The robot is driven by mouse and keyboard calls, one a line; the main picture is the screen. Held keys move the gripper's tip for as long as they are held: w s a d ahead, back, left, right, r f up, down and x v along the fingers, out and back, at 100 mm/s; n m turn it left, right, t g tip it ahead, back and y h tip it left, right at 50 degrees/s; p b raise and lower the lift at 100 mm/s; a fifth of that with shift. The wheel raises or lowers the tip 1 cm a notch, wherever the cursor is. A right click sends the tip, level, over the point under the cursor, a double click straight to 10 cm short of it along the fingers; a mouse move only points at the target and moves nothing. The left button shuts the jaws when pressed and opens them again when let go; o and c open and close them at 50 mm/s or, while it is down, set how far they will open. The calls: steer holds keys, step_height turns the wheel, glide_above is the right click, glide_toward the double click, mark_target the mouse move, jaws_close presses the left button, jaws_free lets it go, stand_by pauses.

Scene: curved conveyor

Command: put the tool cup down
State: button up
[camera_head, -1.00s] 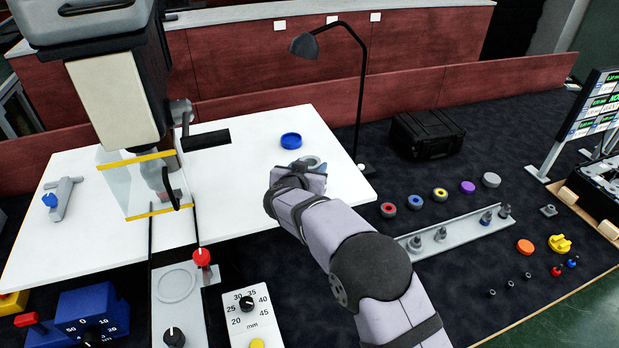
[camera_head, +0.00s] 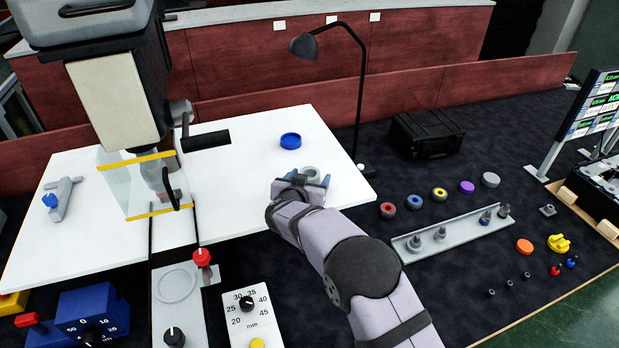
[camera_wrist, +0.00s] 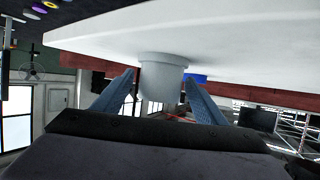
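A grey cup (camera_head: 311,173) stands on the white table (camera_head: 245,190), near its right edge. In the wrist view the picture is turned over, and the cup (camera_wrist: 162,78) hangs from the white surface, its base touching it. My gripper (camera_head: 304,181) is at the near side of the cup. In the wrist view my gripper's two blue fingers (camera_wrist: 160,100) are spread on either side of the cup, with a gap showing at each side. My gripper's own wrist hides part of the cup in the head view.
A blue ring-shaped part (camera_head: 291,140) lies behind the cup. A black lamp (camera_head: 361,110) stands at the table's right edge. A machine with a clear guard (camera_head: 130,185) is at left. A grey rail with tool holders (camera_head: 455,231) lies at right. The white table around the cup is clear.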

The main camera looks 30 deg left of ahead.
steer(key=shift+s+r, duration=0.1)
steer(key=shift+r, duration=0.05)
steer(key=b+v, duration=0.2)
steer(key=v, duration=0.9)
steer(key=shift+s+r, duration=0.2)
steer(key=shift+s, duration=0.15)
steer(key=shift+d, duration=0.2)
steer(key=w+d+g+y, duration=0.25)
steer(key=w+d, duration=0.25)
steer(key=d, duration=0.6)
steer(key=s+d+f+g+h, duration=0.1)
steer(key=s+d+f+g, duration=0.25)
steer(key=d, duration=0.75)
steer(key=s+d+f+m+g+h, duration=0.1)
steer(key=s+d+f+g+h, duration=0.1)
steer(key=s+d, duration=0.9)
steer(key=s+d+f+m+g+h, duration=0.1)
steer(key=s+d+f+g, duration=0.4)
steer(key=s+d, duration=0.6)
steer(key=shift+s+d+h, duration=0.25)
steer(key=shift+s+h, duration=0.3)
steer(key=shift+s, duration=0.25)
